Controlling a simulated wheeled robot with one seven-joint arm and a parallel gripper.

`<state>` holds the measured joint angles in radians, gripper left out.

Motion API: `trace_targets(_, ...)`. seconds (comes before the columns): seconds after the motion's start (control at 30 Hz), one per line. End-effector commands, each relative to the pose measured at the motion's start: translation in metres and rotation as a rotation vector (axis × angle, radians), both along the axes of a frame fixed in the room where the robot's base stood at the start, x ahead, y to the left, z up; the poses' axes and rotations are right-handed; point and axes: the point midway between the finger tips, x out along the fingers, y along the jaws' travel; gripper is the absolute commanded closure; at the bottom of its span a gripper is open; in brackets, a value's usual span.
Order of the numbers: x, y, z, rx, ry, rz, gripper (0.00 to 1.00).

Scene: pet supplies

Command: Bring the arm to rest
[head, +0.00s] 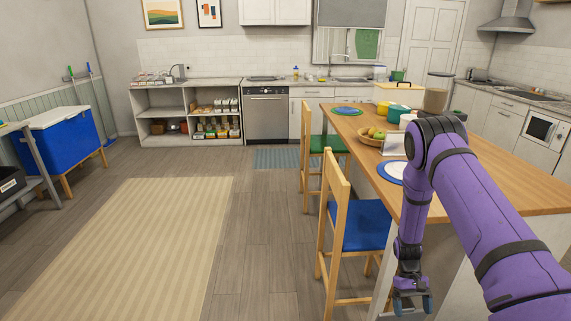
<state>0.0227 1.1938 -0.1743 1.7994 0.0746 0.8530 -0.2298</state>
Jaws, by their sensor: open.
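My gripper (412,303) hangs pointing down at the lower right of the head view, at the end of my purple arm. It is open, and I see nothing between its fingers. It is beside the near end of the wooden-topped table (500,178), below the level of the top. The arm bends over at its elbow above the table and comes down along the table's left side. The blue-seated chair (361,224) is just to the left of and behind the gripper.
A second chair with a green seat (328,144) stands further back. A striped rug (130,245) and open floor lie left. A blue cooler (62,140) stands at the left wall. Shelves and counters line the back.

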Motion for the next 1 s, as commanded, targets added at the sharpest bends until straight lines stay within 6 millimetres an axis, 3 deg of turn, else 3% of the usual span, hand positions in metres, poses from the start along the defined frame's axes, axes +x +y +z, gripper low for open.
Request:
trace_targets(0.03, 0.009, 0.003, 0.019, 0.001, -0.027, -0.002, 0.11)
trace_targets(0.2, 0.028, 0.01, 0.075, 0.004, -0.104, -0.011, 0.11)
trace_targets(0.43, 0.043, 0.02, 0.151, 0.008, -0.206, -0.019, 0.11)
trace_targets(0.67, 0.046, 0.031, 0.225, 0.013, -0.309, -0.025, 0.11)
trace_targets(1.0, 0.03, 0.046, 0.326, 0.021, -0.459, -0.029, 0.11)
